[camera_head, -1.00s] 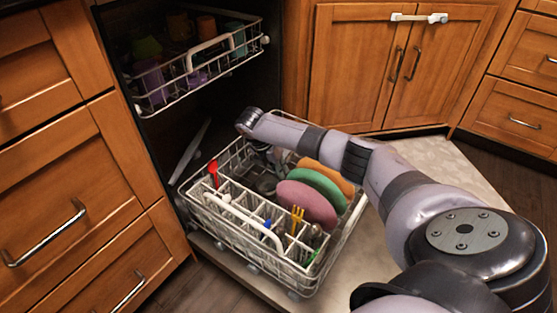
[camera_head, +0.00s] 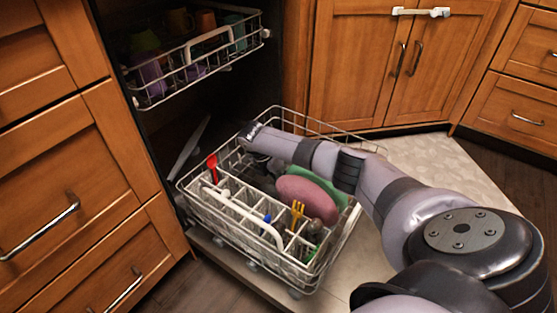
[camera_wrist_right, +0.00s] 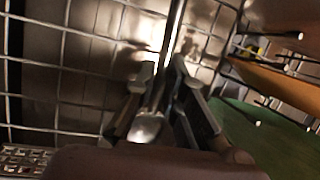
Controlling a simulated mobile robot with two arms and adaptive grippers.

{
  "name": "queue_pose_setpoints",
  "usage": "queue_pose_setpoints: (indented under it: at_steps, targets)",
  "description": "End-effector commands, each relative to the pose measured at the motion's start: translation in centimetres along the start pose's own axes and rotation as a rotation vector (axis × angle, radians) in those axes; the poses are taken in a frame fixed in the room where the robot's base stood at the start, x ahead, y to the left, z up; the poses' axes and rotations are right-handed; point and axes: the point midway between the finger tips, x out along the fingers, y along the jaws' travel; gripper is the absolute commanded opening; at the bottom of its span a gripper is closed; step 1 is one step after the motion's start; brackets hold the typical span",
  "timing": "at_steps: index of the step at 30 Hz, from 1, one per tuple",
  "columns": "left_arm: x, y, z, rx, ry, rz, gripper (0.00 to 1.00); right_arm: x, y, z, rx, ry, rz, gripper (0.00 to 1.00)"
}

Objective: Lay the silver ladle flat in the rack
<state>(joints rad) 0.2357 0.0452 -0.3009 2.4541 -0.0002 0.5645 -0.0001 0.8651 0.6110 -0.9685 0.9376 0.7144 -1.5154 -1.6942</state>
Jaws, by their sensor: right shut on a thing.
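The silver ladle's shiny shaft (camera_wrist_right: 174,42) runs between the fingers of my right gripper (camera_wrist_right: 164,92) in the right wrist view. The gripper is shut on it. The gripper and ladle are mostly hidden there behind the arm. The rack's wire wall (camera_wrist_right: 62,75) is close beside the gripper in the wrist view. My left gripper is not in view.
A pink plate (camera_head: 307,199) and a green plate (camera_head: 325,180) stand in the rack; an orange plate (camera_wrist_right: 285,86) shows in the wrist view. The front cutlery basket holds a red utensil (camera_head: 212,164) and a yellow fork (camera_head: 297,211). The upper rack (camera_head: 205,67) holds cups.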

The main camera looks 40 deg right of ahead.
Motion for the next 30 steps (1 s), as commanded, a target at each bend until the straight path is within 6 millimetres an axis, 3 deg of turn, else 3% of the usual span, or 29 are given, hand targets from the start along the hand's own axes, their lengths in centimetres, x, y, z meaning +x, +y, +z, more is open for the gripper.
queue_pose_setpoints:
  at_steps: [11,12,22,30]
  targets:
    - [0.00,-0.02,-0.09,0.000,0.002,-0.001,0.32,-0.03,0.00,0.03,0.000,0.000,0.000,0.00]
    - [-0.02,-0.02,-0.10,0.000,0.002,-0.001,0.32,-0.03,0.00,0.03,0.000,0.000,0.000,0.12]
    - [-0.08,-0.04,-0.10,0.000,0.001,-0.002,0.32,-0.03,-0.01,0.04,0.000,0.000,0.000,0.34]
    - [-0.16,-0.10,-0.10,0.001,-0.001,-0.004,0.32,-0.02,-0.01,0.02,0.000,0.000,0.000,0.34]
